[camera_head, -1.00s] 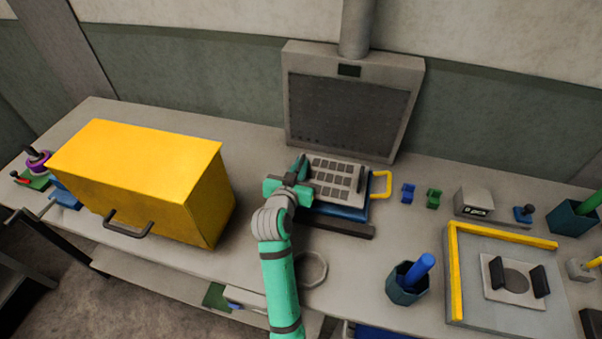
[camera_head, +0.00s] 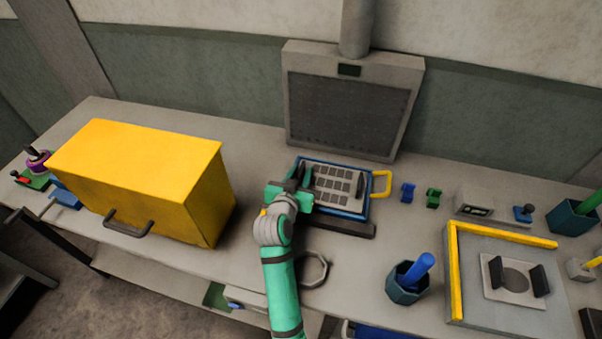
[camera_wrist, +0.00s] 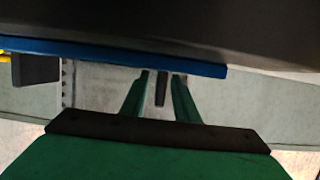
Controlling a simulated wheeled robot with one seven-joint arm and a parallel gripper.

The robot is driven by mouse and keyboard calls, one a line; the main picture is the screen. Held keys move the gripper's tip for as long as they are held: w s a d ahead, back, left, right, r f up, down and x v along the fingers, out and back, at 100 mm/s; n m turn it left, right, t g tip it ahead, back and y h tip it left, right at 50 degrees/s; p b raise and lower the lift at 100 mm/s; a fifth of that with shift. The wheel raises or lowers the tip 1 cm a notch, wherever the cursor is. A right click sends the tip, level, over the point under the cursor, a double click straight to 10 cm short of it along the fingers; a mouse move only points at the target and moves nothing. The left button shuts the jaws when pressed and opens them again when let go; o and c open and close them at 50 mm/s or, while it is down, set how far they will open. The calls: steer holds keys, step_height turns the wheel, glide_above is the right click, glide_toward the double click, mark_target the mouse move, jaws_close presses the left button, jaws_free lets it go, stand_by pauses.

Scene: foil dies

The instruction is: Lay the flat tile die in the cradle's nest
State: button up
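The flat tile die (camera_head: 333,186) is a light grey plate with rows of dark squares and a dark upright grip at each end. In the head view it lies inside the blue rim of the cradle (camera_head: 343,212), which has a yellow handle (camera_head: 388,184) on its right. The die looks level, with blue rim showing around much of it. My gripper (camera_head: 301,181) is at the die's left end, around the left grip. In the wrist view the green fingers (camera_wrist: 160,82) stand apart, with a dark upright piece between them and gaps on both sides. The nest's floor is hidden.
A yellow box (camera_head: 140,170) stands to the left. A grey panel housing (camera_head: 345,110) stands behind the cradle. To the right are a cup (camera_head: 407,291) with a blue rod and a grey plate with yellow fences (camera_head: 455,280). Small blue and green clips (camera_head: 408,192) sit between.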

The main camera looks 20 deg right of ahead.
steer(key=v, duration=1.2)
steer(key=shift+r, duration=0.15)
steer(key=shift+a, duration=0.1)
